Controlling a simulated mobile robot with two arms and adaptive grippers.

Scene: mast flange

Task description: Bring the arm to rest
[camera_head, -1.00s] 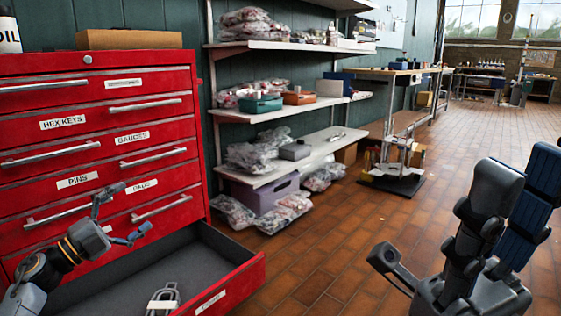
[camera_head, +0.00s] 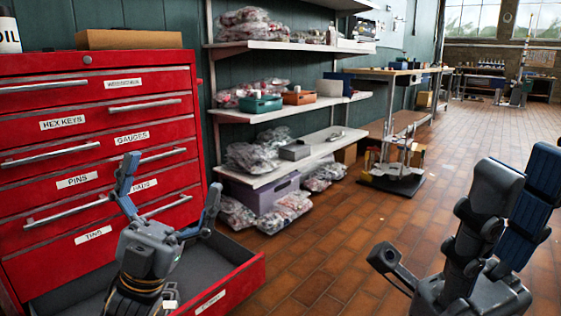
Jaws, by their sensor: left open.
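My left gripper (camera_head: 170,178) is in front of the red tool cabinet (camera_head: 100,120), over the open bottom drawer (camera_head: 228,262). Its fingers point up and are spread apart with nothing between them. Its wrist hides much of the drawer's inside. A small pale bit (camera_head: 170,304) of something in the drawer shows beside the wrist; the rest of it is hidden. My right gripper (camera_head: 435,225) is at the lower right, close to the camera, above the tiled floor. Its grey and blue fingers stand apart and hold nothing that I can see.
The other cabinet drawers are shut. Shelves (camera_head: 290,112) with bagged parts and bins stand behind the cabinet, with a purple bin (camera_head: 265,193) and bags at floor level. A workbench (camera_head: 390,72) stands farther back. The floor (camera_head: 320,250) between my grippers is clear.

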